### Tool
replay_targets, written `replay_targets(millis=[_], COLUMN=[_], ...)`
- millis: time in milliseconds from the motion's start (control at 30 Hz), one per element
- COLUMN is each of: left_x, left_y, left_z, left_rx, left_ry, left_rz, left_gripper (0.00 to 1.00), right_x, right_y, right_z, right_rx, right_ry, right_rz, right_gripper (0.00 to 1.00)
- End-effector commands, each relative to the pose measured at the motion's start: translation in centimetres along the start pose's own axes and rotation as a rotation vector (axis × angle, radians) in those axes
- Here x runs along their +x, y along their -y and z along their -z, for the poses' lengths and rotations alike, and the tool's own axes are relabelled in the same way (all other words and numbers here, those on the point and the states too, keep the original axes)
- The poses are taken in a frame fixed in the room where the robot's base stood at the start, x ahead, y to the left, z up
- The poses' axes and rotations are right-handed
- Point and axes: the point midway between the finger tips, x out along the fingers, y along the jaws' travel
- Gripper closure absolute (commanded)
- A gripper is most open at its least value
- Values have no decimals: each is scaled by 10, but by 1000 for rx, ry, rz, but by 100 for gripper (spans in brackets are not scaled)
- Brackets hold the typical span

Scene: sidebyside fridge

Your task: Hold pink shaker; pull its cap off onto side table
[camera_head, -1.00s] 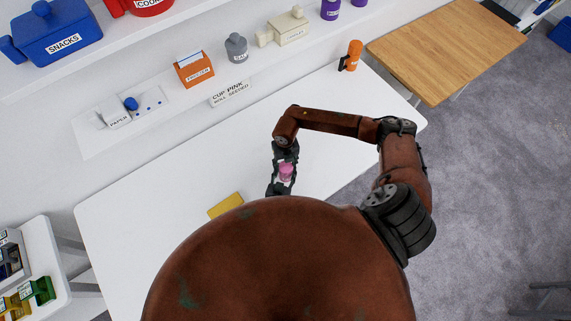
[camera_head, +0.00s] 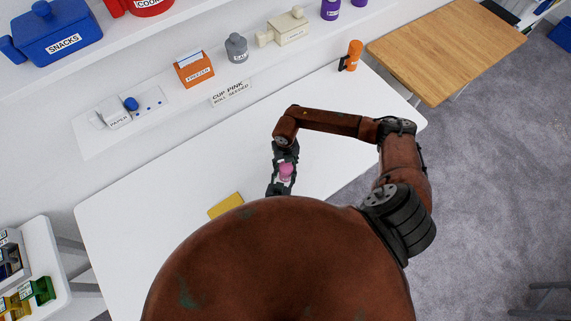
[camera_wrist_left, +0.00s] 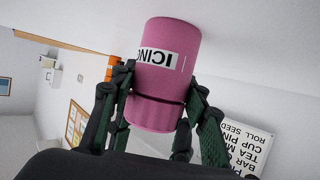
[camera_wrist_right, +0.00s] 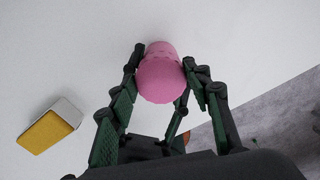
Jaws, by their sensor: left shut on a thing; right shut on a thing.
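The pink shaker (camera_wrist_left: 172,50) fills the top middle of the left wrist view, its white ICING label upside down. My left gripper (camera_wrist_left: 160,85) is shut on it, with fingers on both sides. In the head view the pink shaker and cap show as one small pink shape (camera_head: 286,170) above the table, between dark fingers. My right gripper (camera_wrist_right: 165,62) is shut on the pink cap (camera_wrist_right: 160,80), which has a scalloped edge. I cannot tell whether the cap is seated or apart from the shaker. My left arm is mostly hidden in the head view.
The white table (camera_head: 165,190) has much bare room to the left. A yellow block (camera_head: 226,205) lies near my body. An orange item (camera_head: 353,54) stands at the back right. A wooden side table (camera_head: 445,50) with a clear top stands to the right. Shelf items line the wall.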

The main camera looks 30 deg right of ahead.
Motion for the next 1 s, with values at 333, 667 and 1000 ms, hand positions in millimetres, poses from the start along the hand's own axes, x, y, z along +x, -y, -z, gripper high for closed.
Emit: replay_targets(millis=[333,667,1000], left_x=[0,-1,0], left_y=[0,0,-1], left_z=[0,3,5], left_rx=[0,-1,-1], left_ry=[0,-1,-4], left_rz=[0,-1,-1], left_gripper=[97,97,97], right_x=[0,0,1], right_y=[0,0,0], right_z=[0,1,0], right_rx=[0,0,0], right_ry=[-1,-1,0], right_rz=[-1,0,1], right_gripper=[78,78,78])
